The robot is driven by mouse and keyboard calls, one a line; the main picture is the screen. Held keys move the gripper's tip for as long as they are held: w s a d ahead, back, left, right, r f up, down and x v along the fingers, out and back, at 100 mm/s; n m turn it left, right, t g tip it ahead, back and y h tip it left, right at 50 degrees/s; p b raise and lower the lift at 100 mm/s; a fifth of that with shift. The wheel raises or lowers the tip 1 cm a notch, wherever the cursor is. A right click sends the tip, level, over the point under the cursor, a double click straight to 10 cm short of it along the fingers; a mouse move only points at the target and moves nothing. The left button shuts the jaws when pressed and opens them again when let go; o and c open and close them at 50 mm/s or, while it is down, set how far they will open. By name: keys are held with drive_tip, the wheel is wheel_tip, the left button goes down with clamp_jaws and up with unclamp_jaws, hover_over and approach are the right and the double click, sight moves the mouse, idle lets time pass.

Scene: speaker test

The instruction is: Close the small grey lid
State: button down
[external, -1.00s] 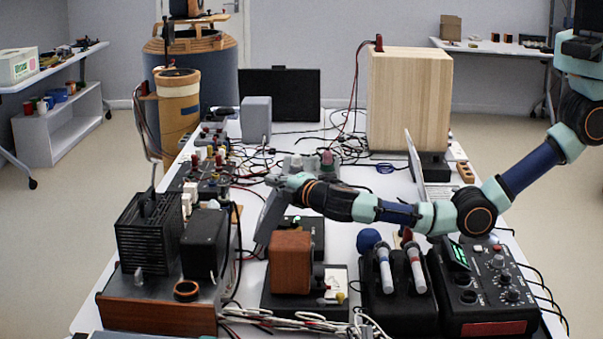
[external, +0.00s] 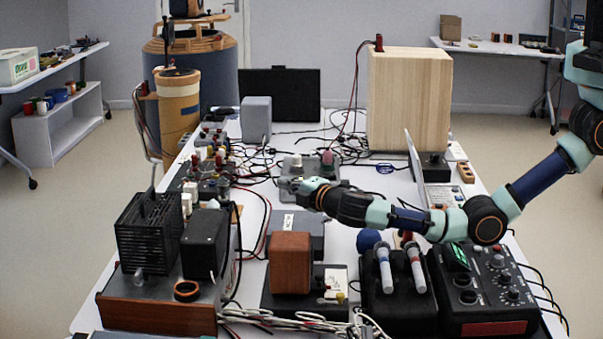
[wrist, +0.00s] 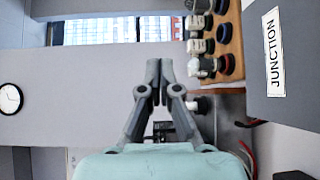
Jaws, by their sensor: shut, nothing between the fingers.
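The small grey lid (external: 308,226) lies flat on its low box on the table, behind the brown wooden block, with a white label near its left side. In the wrist view the lid (wrist: 295,100) fills the upper right and its label reads "JUNCTION". My gripper (external: 284,186) is above and behind the lid, apart from it. In the wrist view my gripper (wrist: 160,68) has its fingertips together, with nothing between them. The inside of the box is hidden under the lid.
The brown block (external: 290,262) stands in front of the lid. Microphones (external: 384,268) stand to the right, and a black finned unit (external: 148,235) stands to the left. Cables run along the lid's left side. A laptop (external: 415,165) and a tall wooden box (external: 408,105) stand behind.

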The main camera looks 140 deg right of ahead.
wheel_tip(320, 180, up, 10)
idle(0.3)
idle(0.3)
